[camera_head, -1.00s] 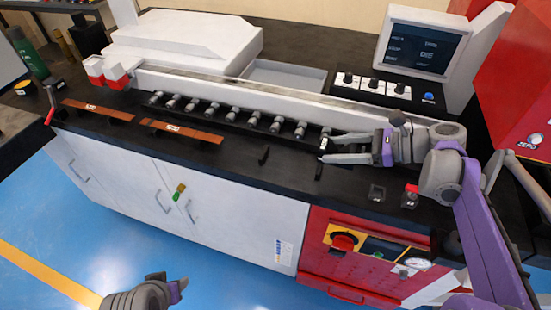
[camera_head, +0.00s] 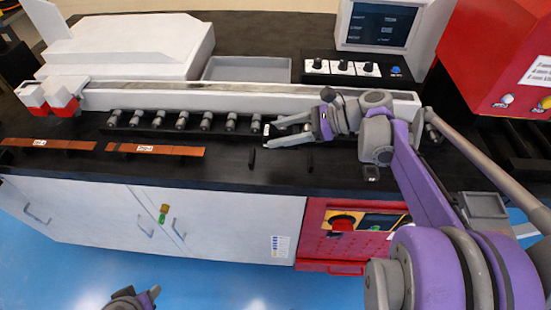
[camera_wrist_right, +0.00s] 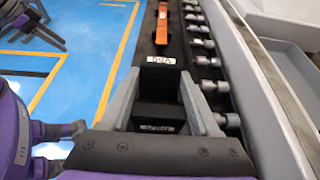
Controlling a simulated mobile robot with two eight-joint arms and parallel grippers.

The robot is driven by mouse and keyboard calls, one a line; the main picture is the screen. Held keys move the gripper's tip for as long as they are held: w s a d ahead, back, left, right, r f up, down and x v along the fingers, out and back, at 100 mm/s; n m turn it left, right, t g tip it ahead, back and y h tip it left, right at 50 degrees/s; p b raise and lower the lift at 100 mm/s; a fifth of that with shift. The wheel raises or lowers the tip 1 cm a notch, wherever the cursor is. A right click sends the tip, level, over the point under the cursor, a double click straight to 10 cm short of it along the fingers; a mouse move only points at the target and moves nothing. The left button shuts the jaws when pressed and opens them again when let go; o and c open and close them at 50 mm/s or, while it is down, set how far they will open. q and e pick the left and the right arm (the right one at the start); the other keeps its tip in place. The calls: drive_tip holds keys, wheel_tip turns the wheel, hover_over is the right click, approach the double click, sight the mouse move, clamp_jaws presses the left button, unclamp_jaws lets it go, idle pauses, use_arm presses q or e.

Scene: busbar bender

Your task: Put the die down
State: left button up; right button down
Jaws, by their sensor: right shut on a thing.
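My right gripper (camera_head: 268,136) is at the right end of a row of grey pegs on the black bench top. It is shut on a dark block, which I take to be the die (camera_wrist_right: 160,84). The die sits between the fingertips in the right wrist view, with a small white label at its far end. The fingers and the dim light hide whether its underside touches the bench. Another dark labelled block (camera_wrist_right: 158,118) shows nearer, between the fingers. My left gripper (camera_head: 148,297) is partly in view at the bottom edge, over the floor, and its jaws are unclear.
The row of pegs (camera_head: 182,120) runs along the long pale beam (camera_head: 240,94) behind the gripper. Two copper strips (camera_head: 155,150) (camera_head: 48,144) lie to the left. A shallow grey tray (camera_head: 246,69) and a control panel (camera_head: 356,67) stand behind. The bench front edge is close.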

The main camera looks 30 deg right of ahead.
hover_over(280, 164)
wheel_tip(280, 164, down, 4)
drive_tip(key=shift+s+d+f, duration=0.1)
drive_tip(key=shift+f+b, duration=0.35)
drive_tip(key=shift+f, duration=2)
drive_tip(key=shift+f, duration=0.15)
drive_tip(key=shift+c, duration=0.6)
unclamp_jaws()
